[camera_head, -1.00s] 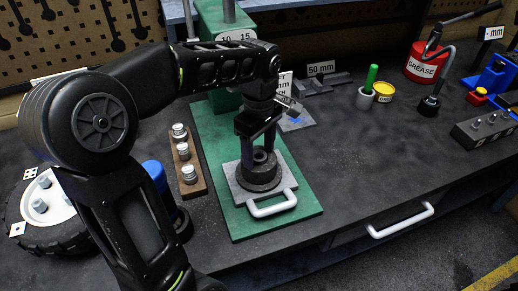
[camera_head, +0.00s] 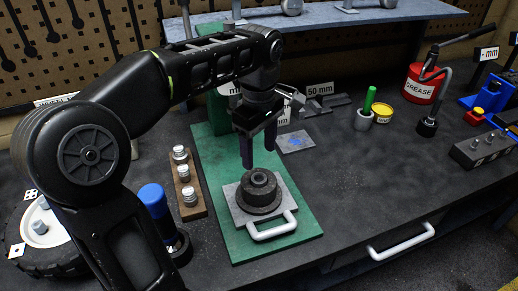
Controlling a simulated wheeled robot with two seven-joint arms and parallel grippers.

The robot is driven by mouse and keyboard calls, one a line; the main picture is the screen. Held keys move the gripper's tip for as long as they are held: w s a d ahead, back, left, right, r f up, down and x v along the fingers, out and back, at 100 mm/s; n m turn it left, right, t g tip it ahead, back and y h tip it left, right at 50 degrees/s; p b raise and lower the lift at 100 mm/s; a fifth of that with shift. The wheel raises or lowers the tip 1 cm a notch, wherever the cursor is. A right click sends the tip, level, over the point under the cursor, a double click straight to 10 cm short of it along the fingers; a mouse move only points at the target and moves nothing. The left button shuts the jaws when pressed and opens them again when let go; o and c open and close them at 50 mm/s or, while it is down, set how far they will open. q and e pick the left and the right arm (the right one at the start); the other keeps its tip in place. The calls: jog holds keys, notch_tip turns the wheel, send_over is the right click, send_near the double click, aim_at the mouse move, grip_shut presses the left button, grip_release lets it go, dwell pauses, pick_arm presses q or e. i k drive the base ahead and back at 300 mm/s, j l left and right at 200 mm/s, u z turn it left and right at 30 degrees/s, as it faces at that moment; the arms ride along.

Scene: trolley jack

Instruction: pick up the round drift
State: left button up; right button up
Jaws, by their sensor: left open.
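I cannot tell for sure which piece is the round drift. Candidates are several silver round pieces (camera_head: 184,172) standing in a wooden rack, and a green rod (camera_head: 369,99) upright in a grey cup (camera_head: 363,120). My left gripper (camera_head: 259,158) points down with its two dark fingers apart and nothing seen between them. It is above and slightly behind a dark round hub-like part (camera_head: 260,190), which sits upright on a grey plate (camera_head: 235,204) with a white handle (camera_head: 272,228). My right gripper is out of view.
The plate lies on a green press base (camera_head: 222,160). A blue-capped dark cylinder (camera_head: 153,198) and a tyre (camera_head: 50,262) stand at the left. A yellow tin (camera_head: 382,113), a red grease can (camera_head: 421,84) and a block with pegs (camera_head: 480,150) are right. The bench front right is clear.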

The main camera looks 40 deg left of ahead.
aim_at(190, 199)
jog(key=k, duration=1)
